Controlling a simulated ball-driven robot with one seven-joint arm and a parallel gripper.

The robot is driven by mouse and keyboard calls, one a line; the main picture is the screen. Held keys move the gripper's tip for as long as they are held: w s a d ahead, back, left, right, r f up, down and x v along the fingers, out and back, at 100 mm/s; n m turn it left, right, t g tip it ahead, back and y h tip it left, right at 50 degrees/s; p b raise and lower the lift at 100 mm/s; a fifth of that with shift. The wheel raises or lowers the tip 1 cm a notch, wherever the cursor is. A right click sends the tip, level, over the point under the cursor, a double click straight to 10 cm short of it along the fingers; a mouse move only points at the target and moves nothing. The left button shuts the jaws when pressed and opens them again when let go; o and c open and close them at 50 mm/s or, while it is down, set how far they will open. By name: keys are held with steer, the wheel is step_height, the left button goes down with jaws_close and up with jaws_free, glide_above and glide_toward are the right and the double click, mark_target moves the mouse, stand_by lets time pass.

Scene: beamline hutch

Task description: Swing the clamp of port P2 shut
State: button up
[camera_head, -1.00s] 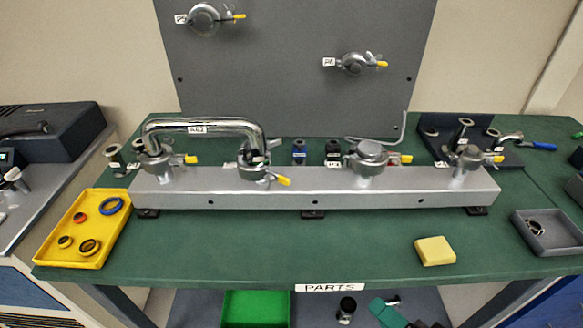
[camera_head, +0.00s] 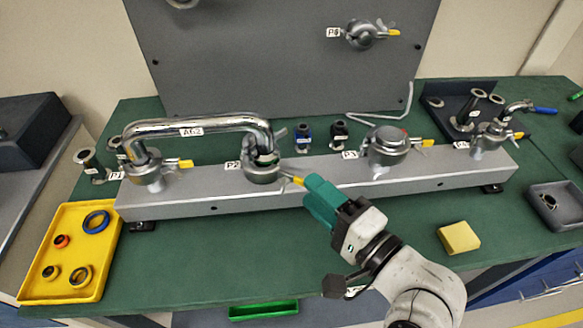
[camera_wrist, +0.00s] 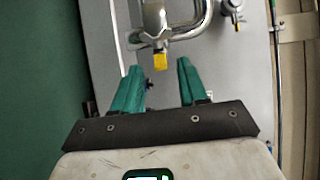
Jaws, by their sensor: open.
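Port P2 (camera_head: 232,165) is on the grey manifold bar, under the right end of the curved chrome pipe labelled A62 (camera_head: 200,126). Its metal clamp (camera_head: 262,174) sits around the joint, and a lever with a yellow tip (camera_head: 298,181) points right and toward me. I cannot tell how far apart the clamp halves are. My gripper (camera_head: 309,190) has teal fingers and is open at the yellow tip. In the wrist view the yellow tip (camera_wrist: 160,61) shows between and just beyond the fingertips (camera_wrist: 158,70). Contact is not clear.
The P1 clamp (camera_head: 150,172) holds the pipe's left end. A capped port (camera_head: 388,148) and another port (camera_head: 490,137) stand to the right on the bar (camera_head: 330,172). A yellow tray (camera_head: 38,270) with rings is front left, and a yellow block (camera_head: 459,237) is front right.

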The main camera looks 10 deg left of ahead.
mark_target(270, 176)
steer(key=x, duration=0.6)
steer(key=shift+p, duration=0.4)
jaws_close()
